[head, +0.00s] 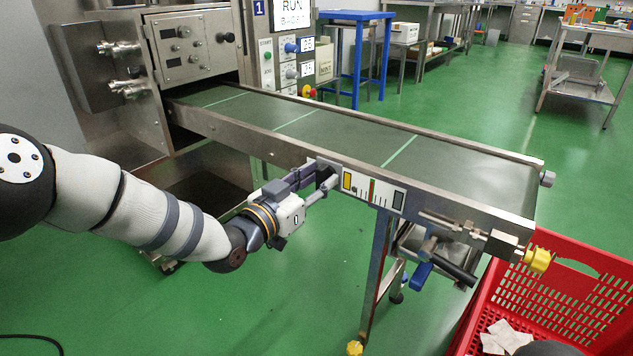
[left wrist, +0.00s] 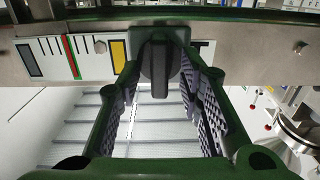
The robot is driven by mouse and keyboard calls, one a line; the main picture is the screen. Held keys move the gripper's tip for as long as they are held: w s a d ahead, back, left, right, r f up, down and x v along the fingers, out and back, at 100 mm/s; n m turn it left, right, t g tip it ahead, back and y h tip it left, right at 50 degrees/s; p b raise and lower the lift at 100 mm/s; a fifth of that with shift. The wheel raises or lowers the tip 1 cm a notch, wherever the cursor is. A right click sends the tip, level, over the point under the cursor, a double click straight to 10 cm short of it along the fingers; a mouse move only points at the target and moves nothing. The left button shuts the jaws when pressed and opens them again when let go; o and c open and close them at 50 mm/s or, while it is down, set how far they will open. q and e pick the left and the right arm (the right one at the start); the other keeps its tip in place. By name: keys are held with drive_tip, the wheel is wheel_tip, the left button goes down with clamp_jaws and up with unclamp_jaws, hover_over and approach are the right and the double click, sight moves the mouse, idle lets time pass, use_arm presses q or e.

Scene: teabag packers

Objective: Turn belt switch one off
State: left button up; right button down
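The belt switch (left wrist: 158,62) is a dark rotary knob on a plate on the conveyor's side rail, beside a white scale panel (head: 374,190) with yellow, red and dark marks. In the left wrist view the knob stands between the fingers, its handle pointing along the picture's vertical. My left gripper (head: 325,184) is at the switch plate in the head view, where it hides most of the knob. In the left wrist view its fingers (left wrist: 158,75) are apart, one on each side of the knob, with no clear grip on it. My right gripper is not seen.
The conveyor belt (head: 330,130) runs from a steel machine (head: 180,50) toward the right. A red crate (head: 570,290) with several white packets stands below its right end. A yellow knob (head: 538,260) juts out there. A blue stand (head: 358,50) is behind. Green floor is open in front.

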use_arm(q)
clamp_jaws()
